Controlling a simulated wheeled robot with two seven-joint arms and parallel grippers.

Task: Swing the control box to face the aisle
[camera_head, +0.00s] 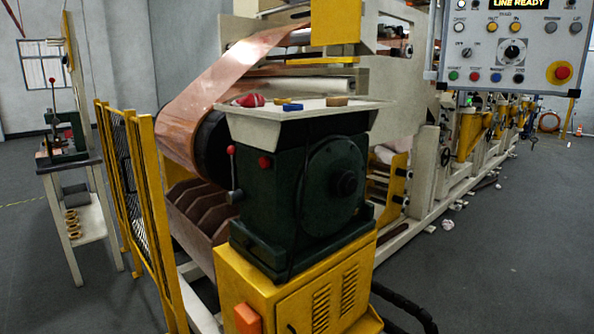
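The control box (512,48) hangs at the upper right of the head view, cut off by the top edge. It is a light grey panel with a lit display reading "LINE READY", several coloured buttons, a black dial and a large red emergency button on yellow. Its button side faces me. What it hangs from is out of view. Neither my left nor my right gripper shows in this view.
A dark green machine (300,190) on a yellow cabinet (300,290) stands close in front. Behind it is a copper foil line (210,90). A yellow fence (140,200) and a workbench (75,165) are at left. The grey floor (510,240) at right is mostly clear.

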